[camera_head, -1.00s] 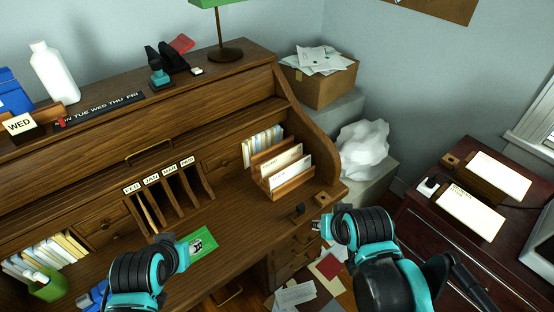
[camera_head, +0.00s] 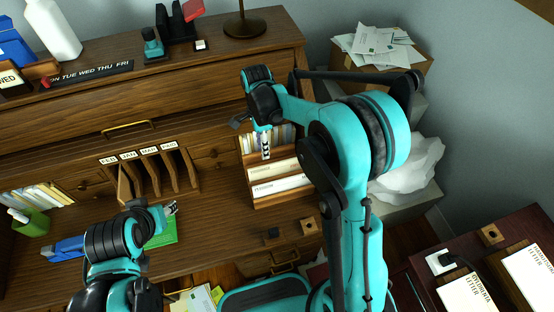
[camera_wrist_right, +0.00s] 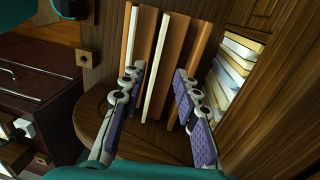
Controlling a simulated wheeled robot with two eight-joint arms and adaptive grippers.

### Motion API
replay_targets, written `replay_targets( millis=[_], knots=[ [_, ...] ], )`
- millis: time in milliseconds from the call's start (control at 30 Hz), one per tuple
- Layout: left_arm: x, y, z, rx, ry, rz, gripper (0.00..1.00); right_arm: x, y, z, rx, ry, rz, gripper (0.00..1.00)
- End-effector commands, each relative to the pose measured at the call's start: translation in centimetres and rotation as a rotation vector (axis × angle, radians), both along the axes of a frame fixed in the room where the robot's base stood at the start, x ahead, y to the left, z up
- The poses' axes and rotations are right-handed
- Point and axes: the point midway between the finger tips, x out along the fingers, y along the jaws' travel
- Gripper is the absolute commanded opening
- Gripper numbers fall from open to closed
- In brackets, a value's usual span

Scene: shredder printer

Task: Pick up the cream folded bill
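Two cream folded papers stand in a wooden rack (camera_head: 292,199) on the desk, a rear one (camera_head: 286,166) and a front one (camera_head: 284,187). Their labels are too small to read surely, so I cannot tell which is the bill. My right gripper (camera_head: 266,147) hangs just above the rack's left part. In the right wrist view the right gripper (camera_wrist_right: 158,95) is open and empty, its fingers well apart. The rack's slats and the cream paper edges (camera_wrist_right: 157,70) lie ahead, between the fingers.
Several pale envelopes (camera_wrist_right: 235,65) stand beside the rack, close to one right finger. Month-labelled slots (camera_head: 150,172) are to the left. A dark cabinet (camera_head: 425,290) with cream letters (camera_head: 467,297) is at lower right. The desk's middle is mostly clear.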

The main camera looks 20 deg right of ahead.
Motion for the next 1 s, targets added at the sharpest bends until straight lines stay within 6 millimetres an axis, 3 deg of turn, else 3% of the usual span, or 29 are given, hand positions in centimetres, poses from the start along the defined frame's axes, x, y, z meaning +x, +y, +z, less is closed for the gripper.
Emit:
replay_targets(
  millis=[367,633,867,900,1000],
  knots=[
    [0.0,0.0,-1.3,0.0,0.0,0.0,0.4,-0.4,0.3,-3.7,-0.003,0.007,-0.017,0.31],
    [0.0,0.0,-3.1,0.0,0.0,0.0,0.4,-1.1,0.6,-7.6,-0.003,0.007,-0.017,0.31],
    [0.0,0.0,-3.0,0.0,0.0,0.0,0.4,-1.2,0.6,-7.9,-0.003,0.006,-0.016,0.31],
    [0.0,0.0,-3.0,0.0,0.0,0.0,0.4,-1.2,0.6,-7.9,-0.003,0.006,-0.016,0.28],
    [0.0,0.0,-3.0,0.0,0.0,0.0,0.4,-1.2,0.6,-7.9,-0.003,0.006,-0.016,0.02]
  ],
)
